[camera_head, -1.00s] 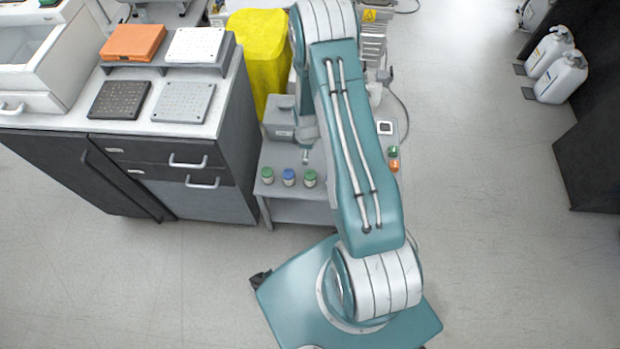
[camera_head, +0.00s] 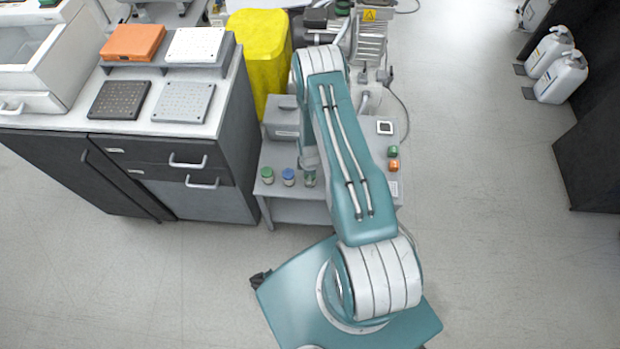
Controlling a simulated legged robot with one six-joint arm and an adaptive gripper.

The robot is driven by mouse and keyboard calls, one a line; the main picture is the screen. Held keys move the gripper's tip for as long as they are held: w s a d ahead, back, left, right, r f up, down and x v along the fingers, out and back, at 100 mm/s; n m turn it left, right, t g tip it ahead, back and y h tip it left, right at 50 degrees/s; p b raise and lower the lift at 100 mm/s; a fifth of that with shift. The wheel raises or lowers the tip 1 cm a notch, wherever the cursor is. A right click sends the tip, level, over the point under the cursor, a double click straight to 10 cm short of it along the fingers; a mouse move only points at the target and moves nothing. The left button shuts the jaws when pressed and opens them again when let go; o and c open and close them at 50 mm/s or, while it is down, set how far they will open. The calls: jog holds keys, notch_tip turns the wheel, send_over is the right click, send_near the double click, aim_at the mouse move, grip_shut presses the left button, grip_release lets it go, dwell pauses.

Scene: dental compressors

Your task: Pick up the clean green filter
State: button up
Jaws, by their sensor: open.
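Several small filter-like pieces are on the low grey table (camera_head: 290,211). Along its front left edge stand a green-topped jar (camera_head: 267,175), a blue-topped jar (camera_head: 289,177) and another green-topped jar (camera_head: 310,179). On the right side lie a small green piece (camera_head: 393,151) and an orange piece (camera_head: 393,165). I cannot tell which green one is the clean filter. My gripper (camera_head: 309,167) is open and points down right above or at the right-hand green-topped jar. It partly covers that jar, and whether they touch is unclear. My arm hides the table's middle.
A grey box (camera_head: 282,118) stands at the table's back left, close to my gripper. A yellow bin (camera_head: 259,45) and compressor equipment (camera_head: 370,45) are behind. A cabinet (camera_head: 200,200) stands to the left.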

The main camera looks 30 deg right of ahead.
notch_tip(320, 180, down, 2)
jog(key=shift+f, duration=0.1)
jog(key=c, duration=1.1)
